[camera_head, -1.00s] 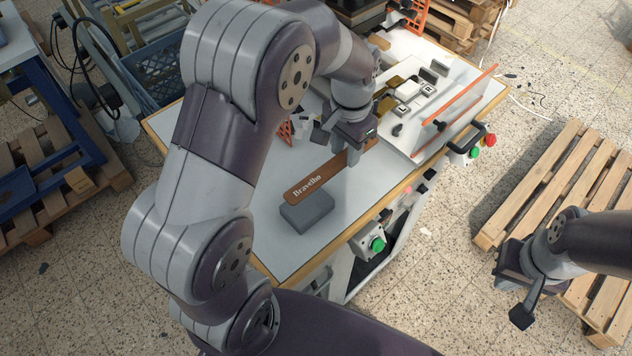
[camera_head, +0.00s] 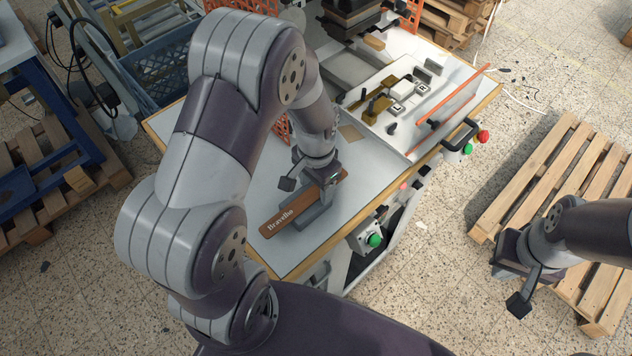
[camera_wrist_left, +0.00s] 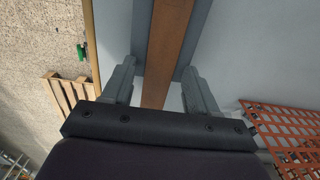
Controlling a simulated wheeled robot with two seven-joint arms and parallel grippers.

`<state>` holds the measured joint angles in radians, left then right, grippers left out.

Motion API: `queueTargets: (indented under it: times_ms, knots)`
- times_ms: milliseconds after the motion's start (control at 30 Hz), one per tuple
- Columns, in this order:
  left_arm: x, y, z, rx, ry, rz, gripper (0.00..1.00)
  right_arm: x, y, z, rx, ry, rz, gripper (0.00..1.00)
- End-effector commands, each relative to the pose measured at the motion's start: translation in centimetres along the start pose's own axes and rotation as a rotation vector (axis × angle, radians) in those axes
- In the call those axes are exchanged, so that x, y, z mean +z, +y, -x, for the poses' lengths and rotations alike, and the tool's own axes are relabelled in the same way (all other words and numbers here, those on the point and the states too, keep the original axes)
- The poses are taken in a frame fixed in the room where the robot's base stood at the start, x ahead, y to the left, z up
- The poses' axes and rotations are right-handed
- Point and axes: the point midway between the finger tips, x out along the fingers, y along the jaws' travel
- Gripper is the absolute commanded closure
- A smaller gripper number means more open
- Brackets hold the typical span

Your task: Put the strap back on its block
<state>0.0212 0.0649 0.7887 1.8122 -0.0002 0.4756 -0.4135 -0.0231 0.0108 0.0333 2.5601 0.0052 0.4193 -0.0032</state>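The brown strap (camera_head: 277,222), lettered "Bravelho", lies across the grey block (camera_head: 318,216) near the table's front edge. Its lettered end reaches out past the block to the lower left. My left gripper (camera_head: 312,190) is just above the strap and partly hides it. In the left wrist view the strap (camera_wrist_left: 171,35) runs between the two fingers of my left gripper (camera_wrist_left: 160,70), with grey block surface (camera_wrist_left: 140,30) on both sides of it. The fingers stand apart, with gaps to the strap. My right gripper (camera_head: 508,280) is open and empty, away from the table.
The white worktable (camera_head: 375,168) holds the stamping fixture (camera_head: 440,95) with an orange-edged clear guard (camera_head: 455,95) at the right. Orange mesh (camera_wrist_left: 290,130) stands at the table's back. Wooden pallets (camera_head: 535,170) lie on the floor.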

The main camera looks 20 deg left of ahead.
Motion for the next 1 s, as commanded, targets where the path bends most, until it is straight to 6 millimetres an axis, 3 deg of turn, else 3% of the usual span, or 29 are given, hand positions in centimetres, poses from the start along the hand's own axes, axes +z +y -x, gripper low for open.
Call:
queueTargets:
  times_ms: [333,800,900,1000]
  knots:
    - [-0.1,0.0,0.6,-0.001,0.001,0.0,0.4,0.0,0.0,0.1,0.0,0.0,0.0,1.0]
    - [-0.1,0.0,11.1,-0.001,0.003,0.0,0.4,0.1,0.0,-1.0,0.0,0.0,0.0,1.0]
    - [0.2,0.1,11.9,-0.001,0.003,0.013,0.4,0.1,0.0,-1.1,0.0,0.0,0.0,1.0]
    - [1.6,1.1,11.0,-0.008,0.026,0.103,0.4,0.1,0.0,-1.1,0.0,0.0,0.0,1.0]
